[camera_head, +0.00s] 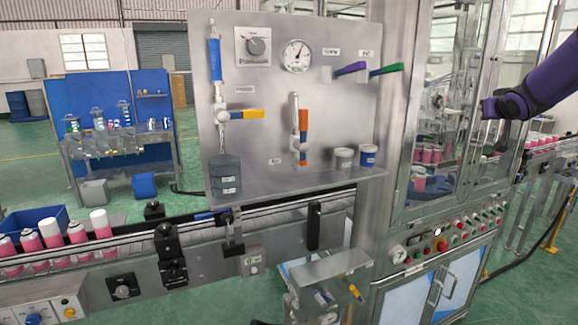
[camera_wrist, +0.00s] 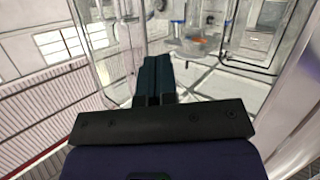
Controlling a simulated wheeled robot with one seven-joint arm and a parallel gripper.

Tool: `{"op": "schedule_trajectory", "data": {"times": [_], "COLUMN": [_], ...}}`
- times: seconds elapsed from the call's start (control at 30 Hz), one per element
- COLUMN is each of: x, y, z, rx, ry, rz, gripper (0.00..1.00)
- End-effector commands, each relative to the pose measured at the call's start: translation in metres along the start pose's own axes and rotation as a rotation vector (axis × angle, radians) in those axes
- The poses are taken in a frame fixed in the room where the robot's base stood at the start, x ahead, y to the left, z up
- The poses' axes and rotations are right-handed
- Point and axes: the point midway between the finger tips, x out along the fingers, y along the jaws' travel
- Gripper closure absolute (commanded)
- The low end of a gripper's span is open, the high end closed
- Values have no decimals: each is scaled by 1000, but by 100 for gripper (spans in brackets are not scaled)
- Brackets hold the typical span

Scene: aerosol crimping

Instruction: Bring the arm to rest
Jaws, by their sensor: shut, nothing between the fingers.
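My arm (camera_head: 545,88) is purple and black and reaches in from the right edge of the head view, in front of the glass-doored machine cabinet (camera_head: 412,120). My gripper (camera_head: 489,137) hangs at its end near the cabinet's right door; its fingers are small and dark there. In the wrist view my gripper (camera_wrist: 153,75) shows two dark teal fingers side by side, closed together with nothing between them. Glass and metal framing of the cabinet lie beyond the fingertips; I cannot tell the exact gap.
A grey panel (camera_head: 270,130) with a gauge (camera_head: 297,56) and coloured valve handles stands at the centre. A conveyor (camera_head: 90,270) carries several pink cans (camera_head: 52,232) at the left. Buttons (camera_head: 440,245) line the cabinet's front. Open green floor (camera_head: 540,285) shows at the lower right.

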Motion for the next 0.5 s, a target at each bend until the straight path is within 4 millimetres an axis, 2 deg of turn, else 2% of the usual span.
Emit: {"op": "schedule_trajectory", "data": {"times": [0.03, 0.23, 0.5], "x": [-22, -98, -207], "y": [-11, -44, -85], "z": [-5, 0, 32], "rx": [1, 5, 10], "ry": [-21, -137, -311], "rz": [7, 26, 5], "gripper": [100, 100, 100]}}
